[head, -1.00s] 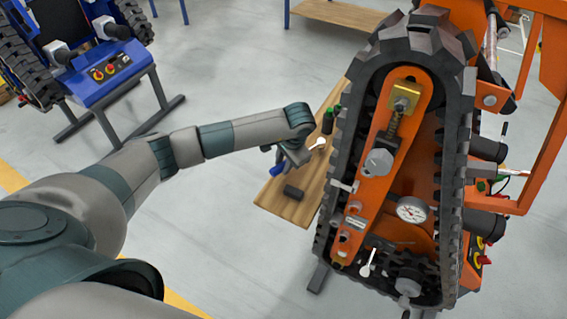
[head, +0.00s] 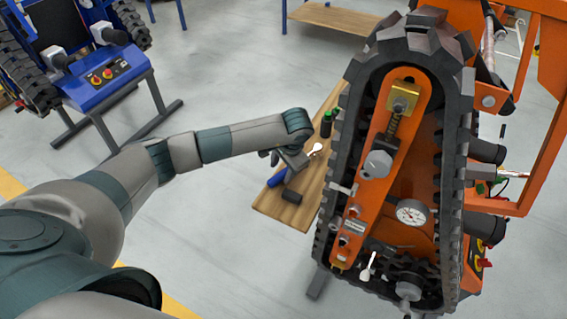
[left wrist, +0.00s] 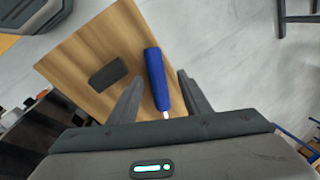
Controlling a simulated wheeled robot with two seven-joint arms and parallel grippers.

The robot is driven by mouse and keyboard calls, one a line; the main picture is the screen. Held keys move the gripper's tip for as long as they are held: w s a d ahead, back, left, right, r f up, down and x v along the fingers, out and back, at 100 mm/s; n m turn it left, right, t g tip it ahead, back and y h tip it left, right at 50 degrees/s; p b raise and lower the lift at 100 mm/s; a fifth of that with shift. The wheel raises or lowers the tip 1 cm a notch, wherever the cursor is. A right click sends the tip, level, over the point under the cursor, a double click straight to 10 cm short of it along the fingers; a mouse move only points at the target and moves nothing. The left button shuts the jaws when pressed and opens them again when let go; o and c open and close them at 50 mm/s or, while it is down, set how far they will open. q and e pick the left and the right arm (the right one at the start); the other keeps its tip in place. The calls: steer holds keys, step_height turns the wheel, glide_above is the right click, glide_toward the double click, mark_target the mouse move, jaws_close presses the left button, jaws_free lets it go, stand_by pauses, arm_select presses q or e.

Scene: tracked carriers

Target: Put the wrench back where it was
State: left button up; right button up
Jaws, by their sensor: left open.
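What looks like the wrench lies on the wooden board beside the orange carrier's track. Its blue handle (head: 277,178) shows in the head view, and a pale head in line with it shows past my gripper. In the left wrist view the blue handle (left wrist: 156,78) lies between the spread fingers, with a short pale shaft running under the gripper body. My left gripper (left wrist: 160,76) is open, and it is at the wrench in the head view (head: 284,158). I cannot tell how far above the board its fingers are. My right gripper is not in view.
A dark block (head: 289,196) lies on the board (head: 270,207) near the handle. A dark bottle with a green top (head: 327,122) stands behind. The orange tracked carrier (head: 375,165) rises close on the right. A blue carrier (head: 110,85) stands back left; floor between is clear.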

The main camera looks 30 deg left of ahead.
arm_select(q)
steer(key=shift+r, duration=0.15)
steer(key=b+v, duration=0.5)
steer(key=v, duration=1.2)
steer(key=shift+r, duration=0.1)
steer(key=shift+s, duration=0.1)
